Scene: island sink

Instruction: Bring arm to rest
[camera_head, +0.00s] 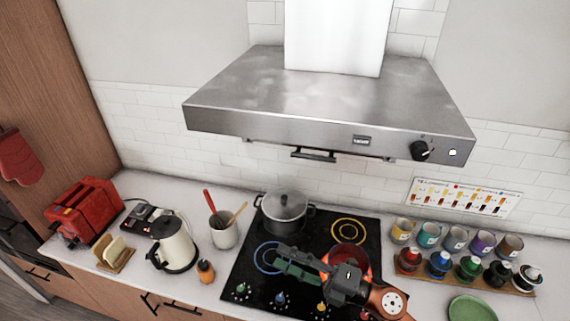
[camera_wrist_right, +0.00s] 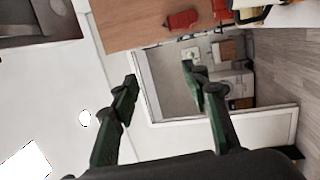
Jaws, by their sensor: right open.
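My right gripper (camera_head: 284,261) is over the cooktop (camera_head: 236,281) in the head view, its arm coming in from the lower right. Its green fingers also show in the right wrist view (camera_wrist_right: 158,82), spread apart with nothing between them. The gripper is open and empty. It partly covers the middle of the cooktop and is close to a red pan (camera_head: 350,255), which shows behind my wrist. My left gripper is not in the head view.
A lidded pot (camera_head: 284,207) stands at the cooktop's back left. Left are a utensil crock (camera_head: 224,234), kettle (camera_head: 173,245) and red toaster (camera_head: 84,209). Several mugs (camera_head: 429,235) and capsules stand right, near a green plate (camera_head: 471,309). A range hood (camera_head: 320,105) hangs above.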

